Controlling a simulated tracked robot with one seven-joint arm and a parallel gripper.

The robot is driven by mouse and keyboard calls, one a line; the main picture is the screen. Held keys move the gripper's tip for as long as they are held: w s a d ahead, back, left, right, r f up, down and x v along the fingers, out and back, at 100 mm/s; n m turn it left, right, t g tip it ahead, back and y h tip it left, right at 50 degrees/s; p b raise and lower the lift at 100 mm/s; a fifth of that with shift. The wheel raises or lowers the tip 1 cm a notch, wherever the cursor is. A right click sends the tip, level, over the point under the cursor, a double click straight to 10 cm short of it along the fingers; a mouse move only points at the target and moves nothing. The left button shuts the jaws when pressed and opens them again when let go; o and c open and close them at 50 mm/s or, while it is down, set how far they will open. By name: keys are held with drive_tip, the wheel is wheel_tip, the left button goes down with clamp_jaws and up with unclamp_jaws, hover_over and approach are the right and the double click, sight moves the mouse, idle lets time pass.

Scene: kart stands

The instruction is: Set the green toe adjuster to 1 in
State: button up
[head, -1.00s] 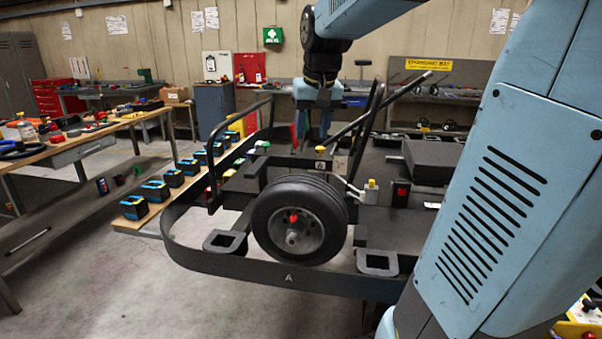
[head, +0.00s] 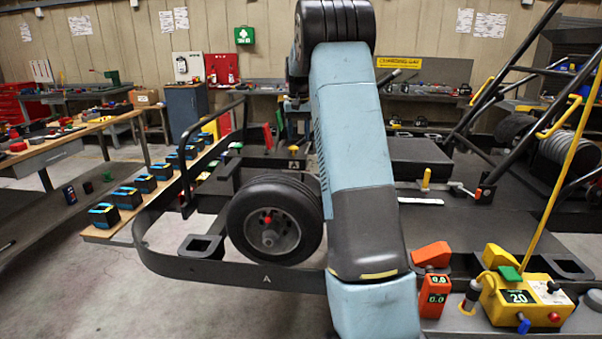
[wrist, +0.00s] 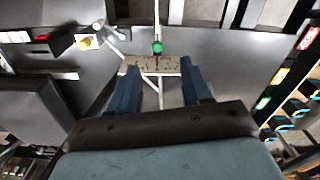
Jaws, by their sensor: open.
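A green knob (wrist: 157,47), seemingly the green toe adjuster, shows in the wrist view on a thin rod, with a pale marked plate (wrist: 160,68) just below it. The markings are too small to read. My gripper (wrist: 160,72) is open, its two blue fingers spread, with the plate seen between and beyond them. The knob lies a little above the fingertips in the picture; I see no contact. In the head view my arm hides most of the gripper. A small green knob (head: 237,146) shows there left of my arm; I cannot tell if it is the same one.
The dark kart frame stands around a wheel (head: 275,220). A yellow-capped post (head: 425,180) stands right of my arm; a yellow-capped part (wrist: 88,43) shows in the wrist view. Orange units (head: 433,280) and a yellow box (head: 527,297) reading 20 stand at front right. Batteries (head: 145,183) line the left.

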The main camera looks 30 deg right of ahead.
drive_tip(key=f, duration=0.5)
drive_tip(key=w+d+f, duration=0.1)
drive_tip(key=f, duration=0.9)
drive_tip(key=shift+w+d+f, duration=0.15)
drive_tip(key=shift+d+f, duration=0.05)
drive_tip(key=shift+f, duration=0.05)
clamp_jaws()
